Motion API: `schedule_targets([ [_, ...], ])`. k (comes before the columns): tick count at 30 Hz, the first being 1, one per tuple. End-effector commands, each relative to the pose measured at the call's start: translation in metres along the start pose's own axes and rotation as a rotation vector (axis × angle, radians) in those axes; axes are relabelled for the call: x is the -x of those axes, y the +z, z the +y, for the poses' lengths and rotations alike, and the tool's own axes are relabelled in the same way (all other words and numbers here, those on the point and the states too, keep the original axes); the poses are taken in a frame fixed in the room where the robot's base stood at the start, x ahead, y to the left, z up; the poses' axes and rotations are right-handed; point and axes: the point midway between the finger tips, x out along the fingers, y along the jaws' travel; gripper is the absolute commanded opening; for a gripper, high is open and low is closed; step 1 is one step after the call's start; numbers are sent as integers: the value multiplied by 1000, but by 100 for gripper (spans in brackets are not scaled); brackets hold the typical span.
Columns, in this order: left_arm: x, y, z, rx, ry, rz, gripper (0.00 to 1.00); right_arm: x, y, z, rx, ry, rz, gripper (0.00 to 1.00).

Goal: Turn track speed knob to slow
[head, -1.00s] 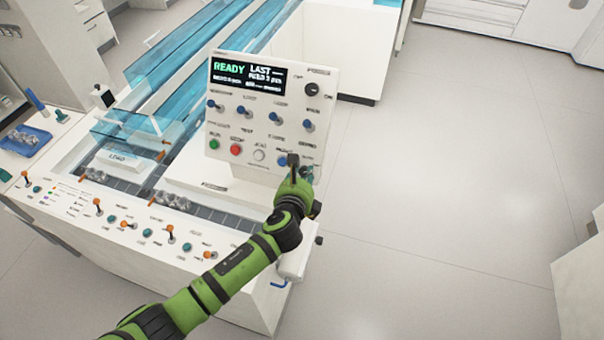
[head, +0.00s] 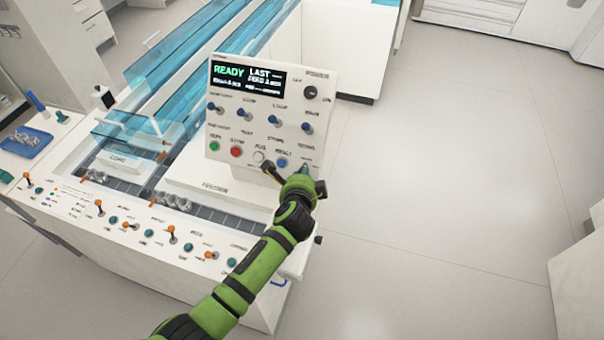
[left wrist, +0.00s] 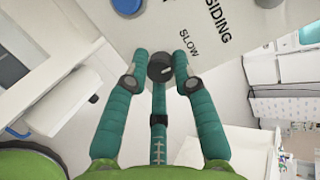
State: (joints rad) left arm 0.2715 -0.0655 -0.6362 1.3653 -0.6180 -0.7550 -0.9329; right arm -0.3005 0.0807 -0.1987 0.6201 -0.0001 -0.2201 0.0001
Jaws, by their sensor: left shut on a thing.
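The track speed knob (left wrist: 159,66) is a small dark round knob on the pale control panel (head: 224,169). In the left wrist view it sits between my left gripper's (left wrist: 160,70) two teal fingers, which are shut on it. The printed words SLOW and SIDING are right beside it on the panel. In the head view my left gripper (head: 297,178) is at the panel's lower right corner and hides the knob. I cannot read the knob's setting. My right gripper is not in view.
A blue button (head: 282,162) is just left of my gripper, with white, red (head: 236,151) and green buttons further left. Blue toggle switches and a black dial (head: 310,92) are above. The display (head: 248,77) reads READY. Open floor lies to the right.

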Motion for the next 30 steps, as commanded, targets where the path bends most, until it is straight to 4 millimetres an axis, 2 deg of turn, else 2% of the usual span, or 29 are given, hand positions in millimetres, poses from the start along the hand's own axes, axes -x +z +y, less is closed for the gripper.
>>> schedule_targets([
  [9,0,0,-4,107,15,2,0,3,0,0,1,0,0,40],
  [24,0,0,-5,124,16,1,0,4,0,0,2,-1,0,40],
  [25,0,0,-5,124,16,1,34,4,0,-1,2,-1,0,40],
  [26,0,0,-5,124,16,1,46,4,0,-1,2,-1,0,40],
  [30,0,0,-3,122,19,1,48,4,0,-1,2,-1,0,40],
])
